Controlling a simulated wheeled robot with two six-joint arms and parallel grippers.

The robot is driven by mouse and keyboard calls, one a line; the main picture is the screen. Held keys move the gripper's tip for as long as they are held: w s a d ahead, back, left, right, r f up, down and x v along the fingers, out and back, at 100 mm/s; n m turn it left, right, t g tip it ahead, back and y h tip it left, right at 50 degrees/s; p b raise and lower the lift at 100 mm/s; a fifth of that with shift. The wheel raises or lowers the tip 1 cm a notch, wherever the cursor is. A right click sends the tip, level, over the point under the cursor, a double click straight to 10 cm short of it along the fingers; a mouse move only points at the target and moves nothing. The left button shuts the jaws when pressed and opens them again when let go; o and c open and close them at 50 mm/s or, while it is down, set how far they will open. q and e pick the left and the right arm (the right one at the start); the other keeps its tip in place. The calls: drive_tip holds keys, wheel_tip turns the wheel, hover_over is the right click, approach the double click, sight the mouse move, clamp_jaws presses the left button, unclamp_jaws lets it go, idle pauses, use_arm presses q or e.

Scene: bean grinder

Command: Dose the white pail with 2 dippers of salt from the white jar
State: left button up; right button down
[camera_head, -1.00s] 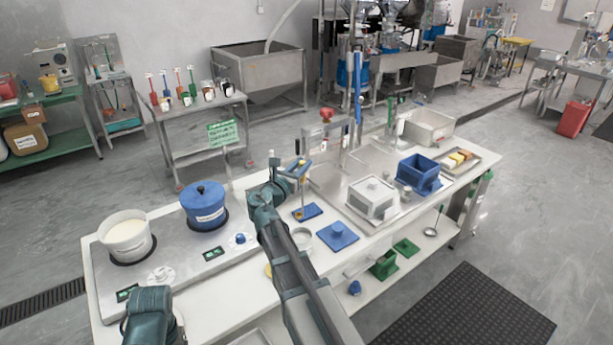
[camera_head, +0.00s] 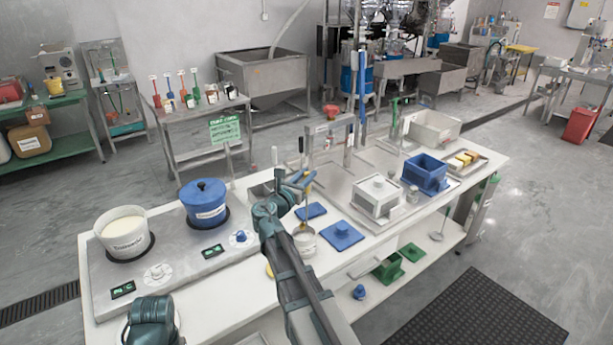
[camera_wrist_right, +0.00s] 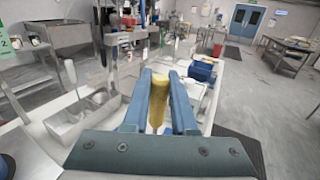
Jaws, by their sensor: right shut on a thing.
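The white pail (camera_head: 122,238) stands at the left in the head view, with pale contents near its rim. My right gripper (camera_head: 300,182) is shut on the yellow handle (camera_wrist_right: 158,102) of a dipper, seen between the blue fingers in the wrist view. The dipper's thin stem (camera_head: 304,212) hangs down towards a small open whitish jar (camera_head: 304,242) on the worktop, partly behind my right arm. I cannot tell whether the dipper's bowl is inside the jar. My left arm shows at the lower left; its gripper is out of view.

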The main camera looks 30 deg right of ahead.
wheel_tip(320, 180, down, 9)
drive_tip(key=b, duration=0.8)
drive_tip(key=shift+r, duration=0.35)
idle(0.4)
wheel_tip(320, 180, up, 12)
drive_tip(key=p, duration=1.2)
drive_tip(key=shift+f, duration=0.35)
